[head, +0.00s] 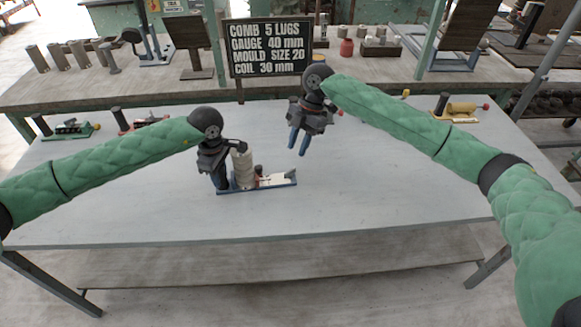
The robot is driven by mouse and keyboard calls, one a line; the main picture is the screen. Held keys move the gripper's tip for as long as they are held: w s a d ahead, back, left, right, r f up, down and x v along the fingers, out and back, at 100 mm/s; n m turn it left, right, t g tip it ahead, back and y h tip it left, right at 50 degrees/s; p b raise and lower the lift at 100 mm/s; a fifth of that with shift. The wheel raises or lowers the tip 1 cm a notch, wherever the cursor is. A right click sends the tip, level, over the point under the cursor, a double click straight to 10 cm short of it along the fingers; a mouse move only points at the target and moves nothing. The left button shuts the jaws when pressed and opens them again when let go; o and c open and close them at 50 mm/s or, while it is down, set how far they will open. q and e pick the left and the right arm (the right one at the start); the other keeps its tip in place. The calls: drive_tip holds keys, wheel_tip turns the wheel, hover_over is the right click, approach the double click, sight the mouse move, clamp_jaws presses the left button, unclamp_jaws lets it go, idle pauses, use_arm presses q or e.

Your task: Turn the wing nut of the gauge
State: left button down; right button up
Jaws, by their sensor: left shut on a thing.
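The gauge, a low device with a blue base (266,186) and a pale strip on top, lies on the grey table. A pale upright cylinder (242,168) stands at its left part. A small dark and reddish part (260,172) shows just right of the cylinder; I cannot tell whether this is the wing nut. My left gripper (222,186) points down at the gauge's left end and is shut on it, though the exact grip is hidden. My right gripper (298,147) hangs above the table, behind and right of the gauge, open and empty, with its blue fingers apart.
Small devices stand at the table's back left (68,130) and back right (459,110). A black sign (268,48) with lettering, including "GAUGE 40 mm", stands behind. The front and right of the tabletop (400,190) are clear.

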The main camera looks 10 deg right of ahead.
sight(289, 171)
drive_tip(key=x, duration=0.8)
drive_tip(key=shift+f, duration=0.15)
clamp_jaws()
